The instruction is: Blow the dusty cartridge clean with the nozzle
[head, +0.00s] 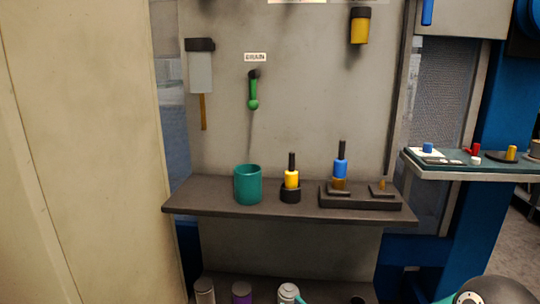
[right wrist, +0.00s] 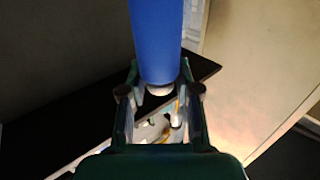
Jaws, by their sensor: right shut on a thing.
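My right gripper (right wrist: 159,97) shows only in the right wrist view. Its dark green fingers are closed on the sides of a blue cylinder (right wrist: 158,40) with a pale rounded end. I cannot tell whether this cylinder is the cartridge or the nozzle; the frame cuts off its far part. In the head view, a blue piece with a black stem and brownish lower part (head: 340,170) stands upright on a dark block (head: 345,203). A yellow piece with a black stem (head: 291,180) stands upright in a small black holder. Dust cannot be made out on either. My left gripper is out of view.
A teal cup (head: 248,186) stands on the dark shelf (head: 215,210). A side tray (head: 470,174) holds small parts. Several containers stand below.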

